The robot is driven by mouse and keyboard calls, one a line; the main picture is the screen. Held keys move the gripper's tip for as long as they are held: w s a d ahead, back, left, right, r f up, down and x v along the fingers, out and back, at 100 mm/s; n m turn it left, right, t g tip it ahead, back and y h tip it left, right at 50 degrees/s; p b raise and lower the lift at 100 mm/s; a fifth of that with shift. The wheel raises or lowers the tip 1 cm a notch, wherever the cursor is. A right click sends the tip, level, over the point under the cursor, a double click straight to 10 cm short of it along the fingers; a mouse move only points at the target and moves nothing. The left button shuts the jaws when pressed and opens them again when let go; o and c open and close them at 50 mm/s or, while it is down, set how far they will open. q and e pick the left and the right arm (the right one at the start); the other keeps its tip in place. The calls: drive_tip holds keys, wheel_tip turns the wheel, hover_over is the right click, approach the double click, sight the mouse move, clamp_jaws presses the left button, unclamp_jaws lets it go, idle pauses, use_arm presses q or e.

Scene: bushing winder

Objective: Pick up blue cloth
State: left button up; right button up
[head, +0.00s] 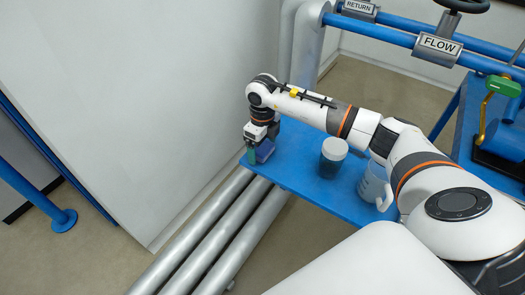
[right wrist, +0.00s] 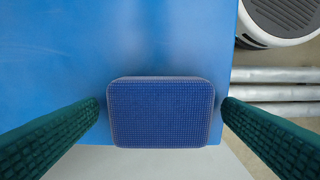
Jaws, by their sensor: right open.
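The blue cloth (right wrist: 161,112) is a small dark-blue padded rectangle with a woven surface and a grey rim. It lies on the blue table (right wrist: 50,50) close to its edge. In the head view the cloth (head: 265,150) shows partly, beside the fingers at the table's far left corner. My right gripper (right wrist: 161,118) is open, with a green ribbed finger on each side of the cloth and a small gap left and right. In the head view my right gripper (head: 256,152) points down there. My left gripper is not in view.
Silver pipes (head: 215,230) run below the table's left edge. A pale wall (head: 150,90) stands left of the gripper.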

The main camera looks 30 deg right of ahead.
sight(263, 147)
drive_tip(key=shift+f, duration=0.25)
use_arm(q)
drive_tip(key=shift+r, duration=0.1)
use_arm(e)
drive_tip(key=c, duration=1.1)
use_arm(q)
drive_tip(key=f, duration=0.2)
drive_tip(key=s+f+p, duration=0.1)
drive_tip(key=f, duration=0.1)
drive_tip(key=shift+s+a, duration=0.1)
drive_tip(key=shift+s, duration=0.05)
use_arm(e)
drive_tip(key=shift+o, duration=0.2)
wheel_tip(263, 147, up, 10)
drive_tip(key=shift+o, duration=1)
drive_tip(key=shift+c, duration=0.5)
use_arm(q)
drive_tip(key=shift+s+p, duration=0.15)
drive_tip(key=shift+p, duration=0.2)
use_arm(e)
drive_tip(key=shift+r, duration=0.1)
